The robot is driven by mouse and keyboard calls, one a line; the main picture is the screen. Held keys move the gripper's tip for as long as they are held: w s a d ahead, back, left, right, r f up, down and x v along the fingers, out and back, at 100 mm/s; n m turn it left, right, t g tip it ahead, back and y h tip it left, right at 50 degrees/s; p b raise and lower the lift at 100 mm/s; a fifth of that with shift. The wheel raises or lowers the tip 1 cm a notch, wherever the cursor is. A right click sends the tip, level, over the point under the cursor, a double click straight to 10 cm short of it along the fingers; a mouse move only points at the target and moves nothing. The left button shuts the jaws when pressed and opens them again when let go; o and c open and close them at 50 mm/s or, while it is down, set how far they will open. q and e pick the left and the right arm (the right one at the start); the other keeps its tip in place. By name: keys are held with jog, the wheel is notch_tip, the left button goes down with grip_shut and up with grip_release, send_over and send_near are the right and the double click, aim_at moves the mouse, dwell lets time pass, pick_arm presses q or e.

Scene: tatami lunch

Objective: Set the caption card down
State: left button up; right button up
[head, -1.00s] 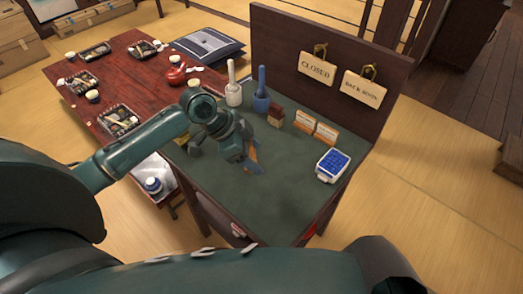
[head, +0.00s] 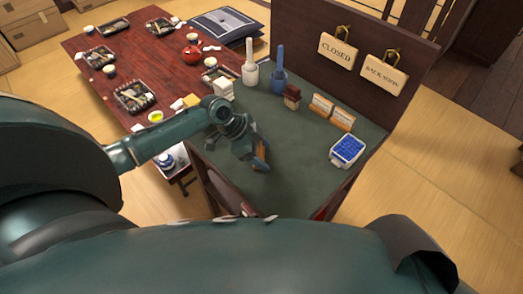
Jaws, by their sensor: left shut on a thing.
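My left gripper (head: 258,158) is above the dark green top of the stand (head: 300,180), near its left front part. It is shut on a small wooden-brown caption card (head: 262,152), which is mostly hidden by the fingers. I cannot tell whether the card touches the top. Two similar caption cards stand in a row further back: a left one (head: 320,105) and a right one (head: 343,119). My right gripper is not in view.
Behind are a white pestle and mortar (head: 250,75), a blue one (head: 278,77) and a brown block (head: 292,98). Signs hang on the back panel (head: 300,30). The middle of the top is clear.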

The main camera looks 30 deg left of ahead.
pick_arm(q)
jog(key=o, duration=0.5)
jog(key=shift+f, duration=0.15)
jog(key=o, duration=0.5)
jog(key=v, duration=1.2)
jog(key=shift+r, duration=0.25)
